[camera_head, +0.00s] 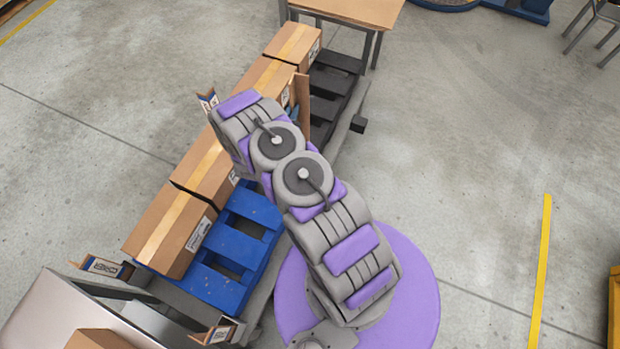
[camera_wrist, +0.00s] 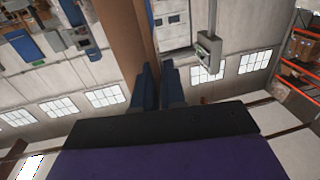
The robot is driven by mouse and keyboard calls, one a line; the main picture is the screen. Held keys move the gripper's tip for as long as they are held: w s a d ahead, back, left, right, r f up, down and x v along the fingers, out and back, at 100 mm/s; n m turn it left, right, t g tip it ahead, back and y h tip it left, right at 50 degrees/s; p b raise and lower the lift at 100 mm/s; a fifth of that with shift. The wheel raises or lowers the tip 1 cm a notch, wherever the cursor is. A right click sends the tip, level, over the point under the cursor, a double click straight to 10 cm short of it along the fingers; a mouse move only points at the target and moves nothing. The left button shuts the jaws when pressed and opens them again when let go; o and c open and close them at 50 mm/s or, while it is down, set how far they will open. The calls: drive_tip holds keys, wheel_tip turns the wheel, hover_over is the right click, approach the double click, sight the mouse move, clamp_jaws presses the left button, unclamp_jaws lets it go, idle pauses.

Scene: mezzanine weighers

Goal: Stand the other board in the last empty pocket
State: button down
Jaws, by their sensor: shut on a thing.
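A brown board (camera_head: 303,103) stands near upright by the far boxes, just right of my forearm's end. In the wrist view it is a long brown strip (camera_wrist: 125,35) running down to my blue fingers. My gripper (camera_wrist: 159,86) is shut on it; in the head view my arm hides most of the gripper. The pockets cannot be made out clearly; the board's lower end is hidden in the wrist view.
Several taped cartons (camera_head: 170,228) line the left side of a blue pallet (camera_head: 232,255). A dark pallet (camera_head: 325,95) lies beyond. A wooden-topped table (camera_head: 350,10) stands behind and a metal surface (camera_head: 60,318) is at front left.

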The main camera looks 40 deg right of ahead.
drive_tip(key=s+f+m+g+h, duration=0.2)
drive_tip(key=s, duration=0.3)
wheel_tip(320, 180, down, 17)
drive_tip(key=b, duration=0.4)
drive_tip(key=shift+d+r, duration=0.15)
drive_tip(key=shift+d, duration=0.25)
drive_tip(key=shift+y, duration=0.3)
drive_tip(key=shift+f+b, duration=0.2)
drive_tip(key=shift+b, duration=0.15)
drive_tip(key=c, duration=1.2)
unclamp_jaws()
drive_tip(key=shift+r, duration=0.2)
